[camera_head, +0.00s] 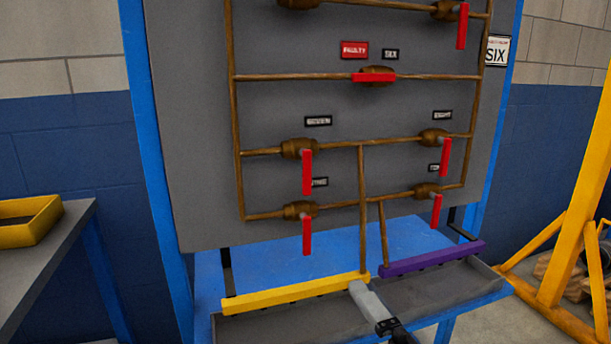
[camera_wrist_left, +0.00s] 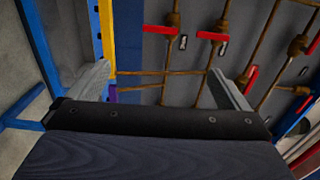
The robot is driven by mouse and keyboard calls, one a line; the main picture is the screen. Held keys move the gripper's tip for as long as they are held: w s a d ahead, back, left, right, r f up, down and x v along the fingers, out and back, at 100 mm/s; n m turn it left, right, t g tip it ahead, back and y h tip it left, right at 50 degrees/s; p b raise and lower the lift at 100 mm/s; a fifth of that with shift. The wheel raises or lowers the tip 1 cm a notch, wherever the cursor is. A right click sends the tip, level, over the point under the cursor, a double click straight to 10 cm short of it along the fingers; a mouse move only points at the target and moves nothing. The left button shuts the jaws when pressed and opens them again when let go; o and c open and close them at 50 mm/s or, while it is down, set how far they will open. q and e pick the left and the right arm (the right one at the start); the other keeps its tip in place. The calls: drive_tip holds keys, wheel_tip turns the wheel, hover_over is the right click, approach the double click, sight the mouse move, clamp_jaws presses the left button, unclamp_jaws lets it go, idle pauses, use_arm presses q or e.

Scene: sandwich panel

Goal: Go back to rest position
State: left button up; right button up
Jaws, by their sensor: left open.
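The grey panel (camera_head: 290,110) with brown pipes and red valve handles (camera_head: 374,77) stands ahead, and its pipes also show in the left wrist view (camera_wrist_left: 165,73). A gripper (camera_head: 358,288), which looks to be my left one, enters the head view at the bottom, right of the middle. Its pale finger overlaps the right end of the yellow bar (camera_head: 295,294); I cannot tell whether they touch. In the left wrist view my left gripper (camera_wrist_left: 165,75) is open, with nothing between its two fingers. My right gripper is not in view.
A purple bar (camera_head: 430,259) lies along the tray (camera_head: 300,325) below the panel. A yellow box (camera_head: 28,222) sits on a table (camera_head: 48,250) at the left. A yellow frame (camera_head: 580,200) stands at the right. Blue posts (camera_head: 150,150) edge the panel.

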use_arm(q)
drive_tip(key=w+a+f+n+g, duration=0.15)
drive_tip(key=a+f+g, duration=0.35)
drive_tip(key=a, duration=0.5)
drive_tip(key=w+a+f+n+g, duration=0.1)
drive_tip(key=a+f+n+g, duration=0.25)
drive_tip(key=a, duration=0.55)
drive_tip(key=s+a+f+n+g+h, duration=0.3)
drive_tip(key=s+a+f+n+h, duration=0.6)
drive_tip(key=s+n, duration=0.3)
wheel_tip(320, 180, up, 32)
drive_tip(key=m+p, duration=0.1)
drive_tip(key=p, duration=3.1)
drive_tip(key=shift+s+d, duration=0.25)
drive_tip(key=shift+s, duration=0.2)
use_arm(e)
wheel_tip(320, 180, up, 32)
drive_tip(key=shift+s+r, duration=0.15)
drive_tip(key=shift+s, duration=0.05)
